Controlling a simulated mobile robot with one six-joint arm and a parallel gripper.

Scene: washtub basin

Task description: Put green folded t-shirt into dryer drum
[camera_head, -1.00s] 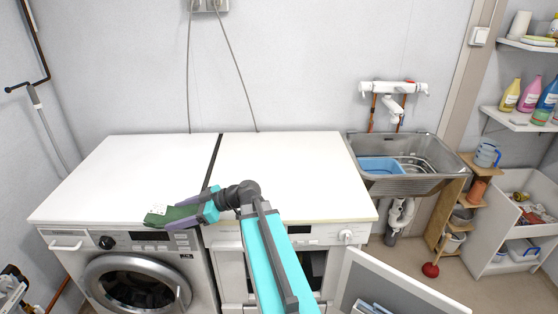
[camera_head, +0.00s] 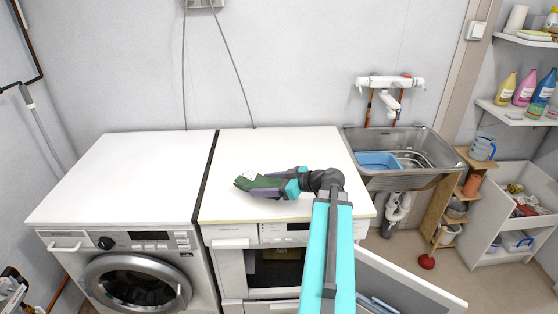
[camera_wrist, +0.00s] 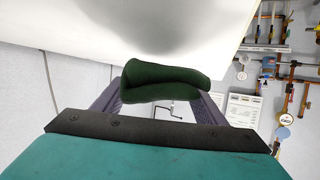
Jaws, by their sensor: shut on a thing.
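The green folded t-shirt (camera_head: 259,182) is held between the fingers of my gripper (camera_head: 268,188), above the front part of the right machine's white top in the head view. In the wrist view the dark green t-shirt (camera_wrist: 165,82) sits between the purple fingers of my gripper (camera_wrist: 165,100). My gripper is shut on it. The right machine (camera_head: 270,262) has its front door open, with a dark opening showing. The left machine (camera_head: 135,283) has a round door that looks closed. I cannot tell from the pictures which drum is the dryer's.
The open door (camera_head: 405,282) sticks out at the lower right, partly behind my arm. A metal sink (camera_head: 440,150) with a blue basin (camera_head: 378,160) stands to the right. A wooden shelf and a white cabinet (camera_head: 500,240) stand beyond it. The white tops (camera_head: 130,165) are clear.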

